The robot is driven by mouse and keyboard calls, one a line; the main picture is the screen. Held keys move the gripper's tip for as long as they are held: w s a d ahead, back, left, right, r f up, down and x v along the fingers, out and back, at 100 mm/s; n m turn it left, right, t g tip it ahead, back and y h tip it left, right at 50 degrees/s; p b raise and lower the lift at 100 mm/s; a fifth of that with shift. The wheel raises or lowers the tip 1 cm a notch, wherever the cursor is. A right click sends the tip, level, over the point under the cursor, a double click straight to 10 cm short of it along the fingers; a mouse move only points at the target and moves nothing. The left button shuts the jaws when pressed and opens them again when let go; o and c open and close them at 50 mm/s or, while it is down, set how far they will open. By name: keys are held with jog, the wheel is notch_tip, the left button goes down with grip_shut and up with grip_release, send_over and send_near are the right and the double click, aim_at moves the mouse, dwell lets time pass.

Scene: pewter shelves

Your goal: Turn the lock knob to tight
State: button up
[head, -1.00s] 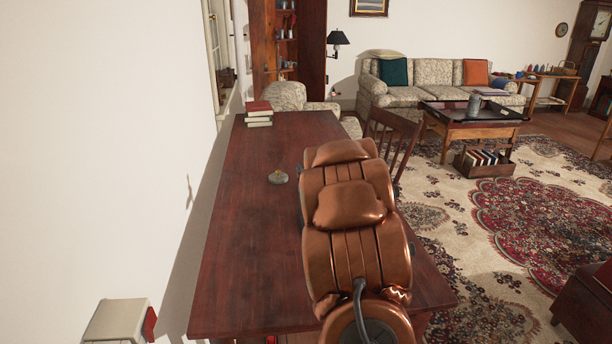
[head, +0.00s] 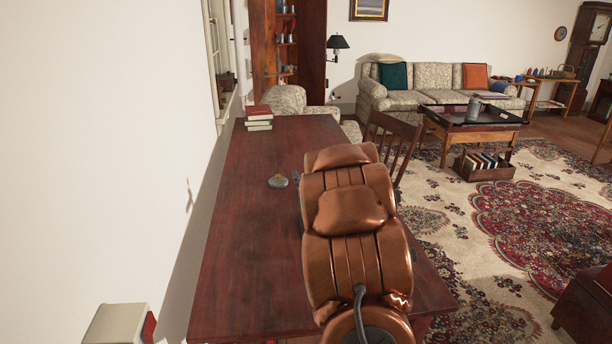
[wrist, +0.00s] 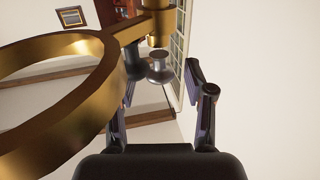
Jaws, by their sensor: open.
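In the wrist view a grey, spool-shaped knob (wrist: 160,68) sits at the brass fitting (wrist: 155,20), just beyond my fingertips. A darker grey part (wrist: 135,65) is beside it on the left. I take the spool-shaped piece for the lock knob; no tight marking is readable. A large brass ring (wrist: 60,140) joins the fitting and fills the left side. My gripper (wrist: 160,88) is open, its dark fingers spread apart with the knob between them in the picture; no contact is visible. In the head view my arm hides the gripper, and I cannot make out the knob.
A dark red table (head: 255,240) lies under my arm. A white wall (head: 100,150) runs along the left. A wooden chair (head: 395,135) stands close on the right.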

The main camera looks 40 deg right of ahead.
jog(key=v, duration=0.7)
jog(key=shift+w+a, duration=0.1)
dwell(0.7)
